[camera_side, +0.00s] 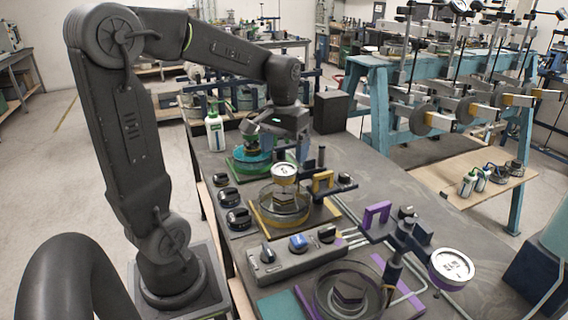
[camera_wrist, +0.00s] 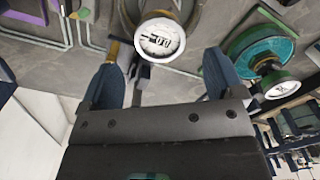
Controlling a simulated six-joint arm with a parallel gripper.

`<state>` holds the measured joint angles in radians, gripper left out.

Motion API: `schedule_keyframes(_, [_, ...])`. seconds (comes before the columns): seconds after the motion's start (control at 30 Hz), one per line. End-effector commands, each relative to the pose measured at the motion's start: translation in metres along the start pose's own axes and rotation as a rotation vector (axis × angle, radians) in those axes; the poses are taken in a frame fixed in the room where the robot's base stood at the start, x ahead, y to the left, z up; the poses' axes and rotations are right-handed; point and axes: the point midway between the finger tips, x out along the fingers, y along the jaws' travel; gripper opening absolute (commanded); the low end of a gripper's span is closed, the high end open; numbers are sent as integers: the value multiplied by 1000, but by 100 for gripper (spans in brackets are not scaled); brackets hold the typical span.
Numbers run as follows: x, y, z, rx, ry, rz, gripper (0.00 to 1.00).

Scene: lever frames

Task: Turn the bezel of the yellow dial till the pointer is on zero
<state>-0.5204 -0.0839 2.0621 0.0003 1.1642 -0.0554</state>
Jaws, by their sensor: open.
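The yellow dial (camera_side: 285,173) has a white round face and stands over a round fixture on a yellow-edged base (camera_side: 262,222). In the wrist view its face (camera_wrist: 160,38) shows with dark marks, too small to read the pointer against zero. My gripper (camera_side: 290,150) is just above and behind the dial in the side view. In the wrist view my gripper (camera_wrist: 163,58) is open, with one blue finger on each side of the dial's lower edge. Both fingers look apart from the bezel; I cannot tell the height between them.
A green-and-teal fixture (camera_side: 252,162) stands behind, its dial (camera_wrist: 283,90) at right in the wrist view. A purple-trimmed fixture with a larger dial (camera_side: 451,266) stands in front. A knob box (camera_side: 290,256), black knobs (camera_side: 238,218) and a white bottle (camera_side: 215,132) are nearby.

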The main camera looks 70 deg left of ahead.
Motion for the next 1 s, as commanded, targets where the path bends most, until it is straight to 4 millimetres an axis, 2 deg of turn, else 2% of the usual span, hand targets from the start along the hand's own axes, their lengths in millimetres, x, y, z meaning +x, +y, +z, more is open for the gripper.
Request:
schedule_keyframes(0.1, [21, 0, 1, 0, -4, 0, 87])
schedule_keyframes(0.3, [39, 0, 0, 0, 0, 0, 87])
schedule_keyframes(0.67, [43, 0, 0, 0, 1, 0, 86])
schedule_keyframes(1.0, [43, 0, 0, 0, 1, 0, 54])
